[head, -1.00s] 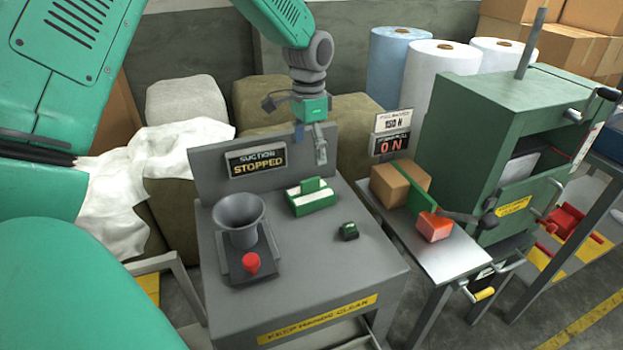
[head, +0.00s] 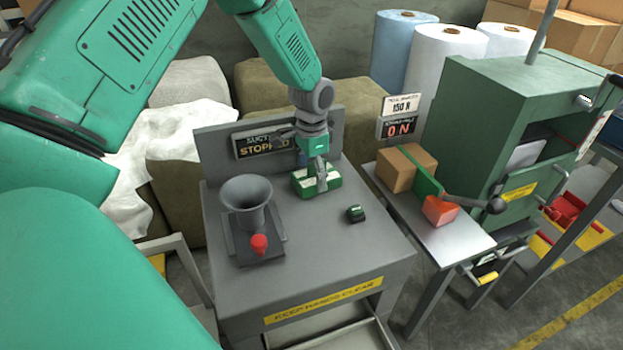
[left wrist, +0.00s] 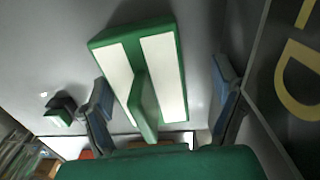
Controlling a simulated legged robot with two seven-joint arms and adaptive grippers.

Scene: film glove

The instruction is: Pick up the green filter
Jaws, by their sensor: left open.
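The green filter (head: 306,184) lies on the grey workbench, a green frame with white panels and an upright green fin. It also shows in the left wrist view (left wrist: 162,75), with its fin between the fingers. My left gripper (head: 321,187) is above the filter and hides part of it in the head view. In the left wrist view my left gripper (left wrist: 162,98) is open, one blue-tipped finger on each side of the filter, apart from it. My right gripper is not in view.
The grey bench (head: 330,250) also carries a grey funnel (head: 246,200), a red button (head: 259,244) and a small dark green object (head: 356,213). A "STOPPED" sign panel (head: 258,145) stands behind. A green machine (head: 490,120) with a side table stands to the right.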

